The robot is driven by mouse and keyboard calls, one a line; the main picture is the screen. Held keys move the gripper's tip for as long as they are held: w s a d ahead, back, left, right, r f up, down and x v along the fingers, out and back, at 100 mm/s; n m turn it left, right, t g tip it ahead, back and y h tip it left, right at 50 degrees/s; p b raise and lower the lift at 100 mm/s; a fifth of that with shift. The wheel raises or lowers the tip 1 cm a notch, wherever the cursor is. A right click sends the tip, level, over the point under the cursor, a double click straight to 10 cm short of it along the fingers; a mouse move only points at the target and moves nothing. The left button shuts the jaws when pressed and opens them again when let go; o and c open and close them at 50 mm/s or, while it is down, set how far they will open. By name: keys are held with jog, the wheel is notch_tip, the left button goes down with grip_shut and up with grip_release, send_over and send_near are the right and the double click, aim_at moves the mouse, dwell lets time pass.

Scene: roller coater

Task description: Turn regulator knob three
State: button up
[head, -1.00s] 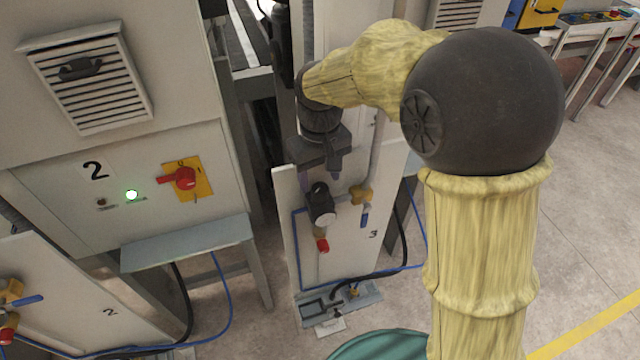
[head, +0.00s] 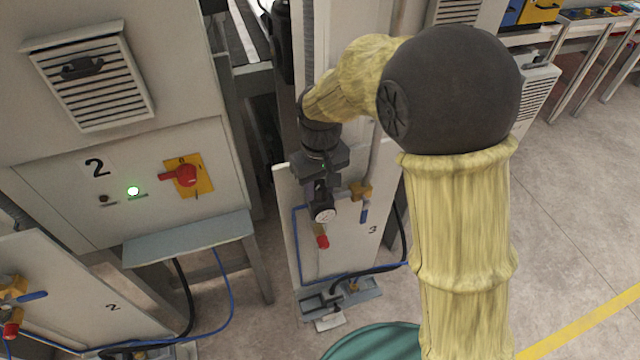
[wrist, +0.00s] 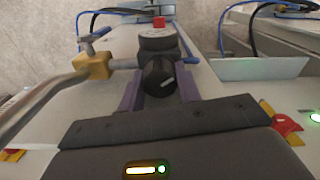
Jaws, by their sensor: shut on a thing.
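Regulator three is a dark unit with a round gauge (head: 324,215) on the white panel (head: 345,245) marked 3. Its black knob (wrist: 159,77), with a white mark, faces the wrist camera. My gripper (wrist: 158,88) is shut on the knob, with one purple finger on each side of it. In the head view my gripper (head: 320,186) is at the top of the regulator and mostly hides the knob. The gauge (wrist: 156,42) shows just beyond the knob in the wrist view.
A yellow valve (head: 361,190) with a blue handle sits close to the right of the regulator. A red fitting (head: 322,241) is below the gauge. Cabinet 2 (head: 60,165), with a red switch (head: 182,176) and a grey shelf (head: 188,238), stands to the left.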

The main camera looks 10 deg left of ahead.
aim_at(320, 184)
jog(key=shift+n, duration=0.7)
jog(key=o, duration=1)
jog(key=shift+c, duration=0.2)
jog(key=shift+w, duration=0.1)
jog(key=shift+w+r, duration=0.1)
jog(key=shift+r, duration=0.15)
jog(key=shift+r+b, duration=0.3)
jog(key=shift+r, duration=0.05)
notch_tip(320, 184, up, 16)
jog(key=b, duration=0.2)
jog(key=shift+s+r+b, duration=0.15)
jog(key=shift+s+b, duration=0.05)
jog(key=shift+b, duration=0.15)
